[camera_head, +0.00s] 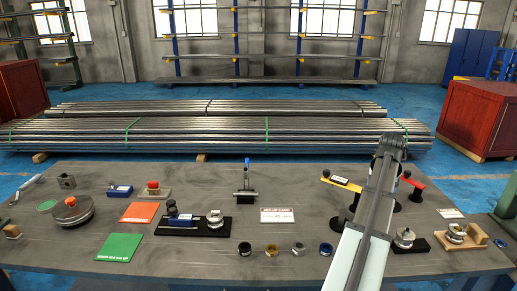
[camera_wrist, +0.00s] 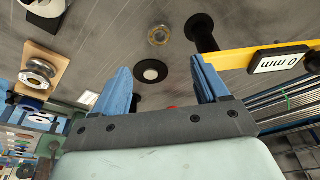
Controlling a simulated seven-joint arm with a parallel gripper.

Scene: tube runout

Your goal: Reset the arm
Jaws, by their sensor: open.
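My gripper (camera_wrist: 163,72) shows in the wrist view with its two blue fingers spread apart and nothing between their tips. In the head view my arm reaches up from the bottom edge over the right part of the workbench (camera_head: 330,185), and its fingers are hidden there. A yellow gauge bar (camera_wrist: 262,58) with a 0 mm display passes close by the right finger in the wrist view; I cannot tell whether they touch. In the head view this bar (camera_head: 341,183) stands just left of my arm.
A red-topped bar (camera_head: 412,183) stands right of my arm. Metal clamps (camera_head: 404,238) on bases sit at the right end. Several rings (camera_head: 298,248) lie near the front edge. A blue-handled stand (camera_head: 246,185) is mid-bench. Pipe stacks (camera_head: 210,132) lie behind the bench.

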